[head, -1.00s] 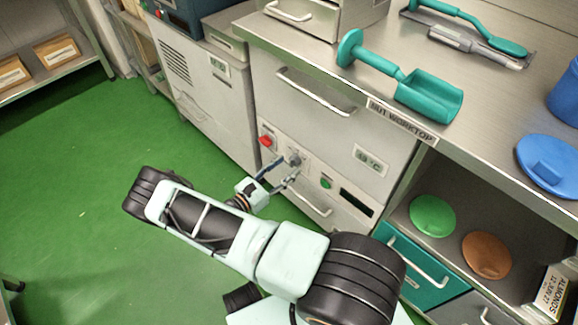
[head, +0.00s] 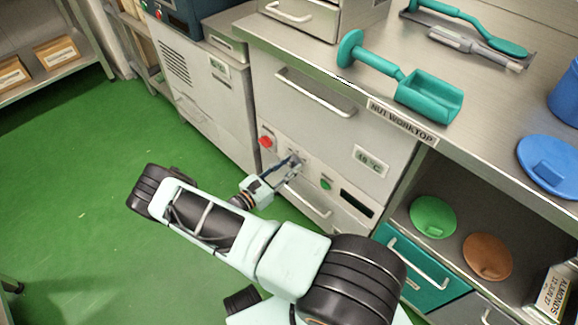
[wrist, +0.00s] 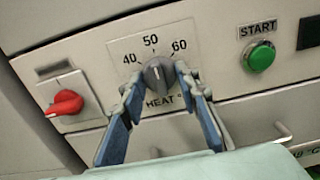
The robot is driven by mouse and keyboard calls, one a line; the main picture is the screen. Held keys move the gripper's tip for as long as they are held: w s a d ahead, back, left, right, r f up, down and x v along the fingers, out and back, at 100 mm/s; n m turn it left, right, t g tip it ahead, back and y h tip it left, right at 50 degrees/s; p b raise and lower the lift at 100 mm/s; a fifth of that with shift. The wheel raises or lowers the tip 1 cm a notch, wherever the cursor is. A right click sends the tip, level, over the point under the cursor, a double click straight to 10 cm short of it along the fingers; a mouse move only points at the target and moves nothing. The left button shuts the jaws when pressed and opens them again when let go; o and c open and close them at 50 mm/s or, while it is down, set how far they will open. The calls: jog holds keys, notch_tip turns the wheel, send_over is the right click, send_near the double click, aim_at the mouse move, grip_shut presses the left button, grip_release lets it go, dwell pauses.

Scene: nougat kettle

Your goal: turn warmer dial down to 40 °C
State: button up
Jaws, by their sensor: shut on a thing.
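The warmer dial (wrist: 157,76) is a round dark grey knob on a pale plate marked 40, 50, 60 and HEAT in the wrist view. A small light mark on its face points roughly upward, near the 50; its exact angle is hard to read. My gripper (wrist: 159,80) is shut on the dial, one blue-grey finger on each side. In the head view my gripper (head: 294,164) reaches the warmer's front panel and its fingers mostly hide the dial.
A red rotary switch (wrist: 66,102) sits left of the dial and a green START button (wrist: 261,56) right of it. Drawer handles (head: 306,199) stick out below the panel. The steel worktop (head: 300,45) overhangs above, with a teal scoop (head: 428,95) on it.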

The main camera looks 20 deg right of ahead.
jog(key=n+b, duration=0.2)
jog(key=n, duration=0.2)
jog(key=shift+f+n, duration=0.15)
jog(key=shift+n, duration=0.15)
jog(key=n+b, duration=0.1)
jog(key=n, duration=0.4)
jog(key=shift+s, duration=0.1)
jog(key=shift+n, duration=0.3)
dwell(0.3)
jog(key=o, duration=1.1)
jog(key=v, duration=1.2)
